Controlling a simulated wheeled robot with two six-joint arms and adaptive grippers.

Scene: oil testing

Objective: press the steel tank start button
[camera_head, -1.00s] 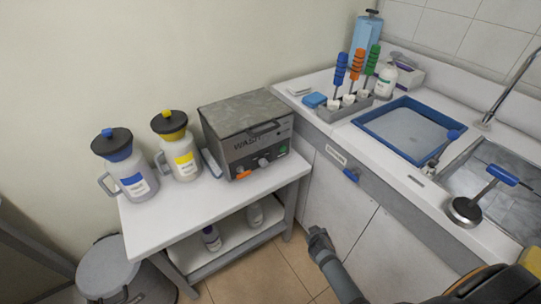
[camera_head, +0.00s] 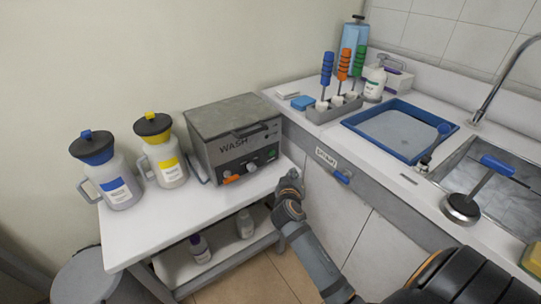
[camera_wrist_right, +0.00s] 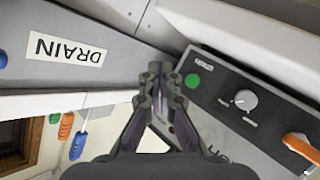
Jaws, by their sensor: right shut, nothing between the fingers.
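The steel tank (camera_head: 232,116), a grey box with a lid and the word WASH, stands on the white side table. Its front panel carries a green button (camera_wrist_right: 192,80), a grey knob (camera_wrist_right: 245,99) and an orange switch (camera_wrist_right: 299,146). The green button also shows small at the panel's right end in the head view (camera_head: 271,154). My right gripper (camera_head: 291,176) is shut and empty, in front of the tank's right end, beside the table edge. In the right wrist view its fingertips (camera_wrist_right: 161,70) appear just left of the green button; contact is not visible. My left gripper is not in view.
A blue-topped jug (camera_head: 107,172) and a yellow-topped jug (camera_head: 160,151) stand left of the tank. The counter (camera_head: 285,104) with the DRAIN label (camera_head: 326,157) and blue handle (camera_head: 342,177) borders the gripper's right side. Bottles stand on the lower shelf (camera_head: 222,249).

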